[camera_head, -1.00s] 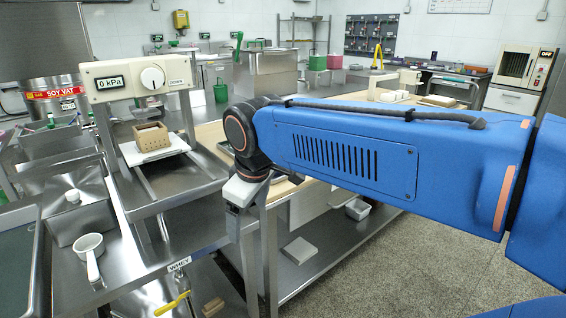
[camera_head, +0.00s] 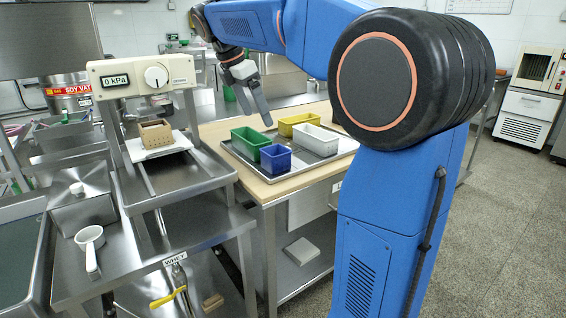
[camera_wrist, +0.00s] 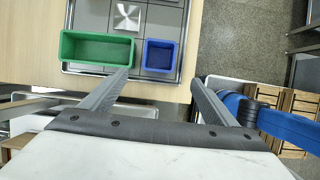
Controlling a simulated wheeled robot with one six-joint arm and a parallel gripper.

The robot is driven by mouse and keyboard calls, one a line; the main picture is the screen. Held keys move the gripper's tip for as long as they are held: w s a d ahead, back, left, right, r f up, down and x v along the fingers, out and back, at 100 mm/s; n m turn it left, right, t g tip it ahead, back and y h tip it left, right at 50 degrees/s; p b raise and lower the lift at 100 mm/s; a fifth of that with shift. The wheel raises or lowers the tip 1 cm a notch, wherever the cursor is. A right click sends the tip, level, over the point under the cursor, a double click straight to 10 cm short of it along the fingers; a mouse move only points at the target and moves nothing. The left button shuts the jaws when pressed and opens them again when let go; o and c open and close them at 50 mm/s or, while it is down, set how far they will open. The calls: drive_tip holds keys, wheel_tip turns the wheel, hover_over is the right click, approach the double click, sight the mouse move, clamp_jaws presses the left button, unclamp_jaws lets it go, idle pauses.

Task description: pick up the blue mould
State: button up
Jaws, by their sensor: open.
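The blue mould (camera_head: 276,158) is a small open box on a metal tray (camera_head: 318,146) on the wooden-topped table. It sits beside a larger green mould (camera_head: 250,143). In the wrist view the blue mould (camera_wrist: 159,56) lies right of the green mould (camera_wrist: 97,48), ahead of my gripper. My gripper (camera_head: 262,110) hangs above the table behind the moulds in the head view. In the wrist view my gripper (camera_wrist: 160,78) has its two fingers spread wide with nothing between them. It is apart from the blue mould.
A press with a 0 kPa display (camera_head: 140,78) and a wooden box (camera_head: 155,133) stand to the left. Bare wood (camera_head: 262,187) shows at the table's front edge.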

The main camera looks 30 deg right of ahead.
sight(276, 159)
drive_tip(key=x, duration=1.7)
drive_tip(key=shift+w+d, duration=0.1)
drive_tip(key=shift+d, duration=0.2)
drive_tip(key=shift+c, duration=0.7)
drive_tip(key=c, duration=1)
drive_tip(key=shift+c, duration=0.2)
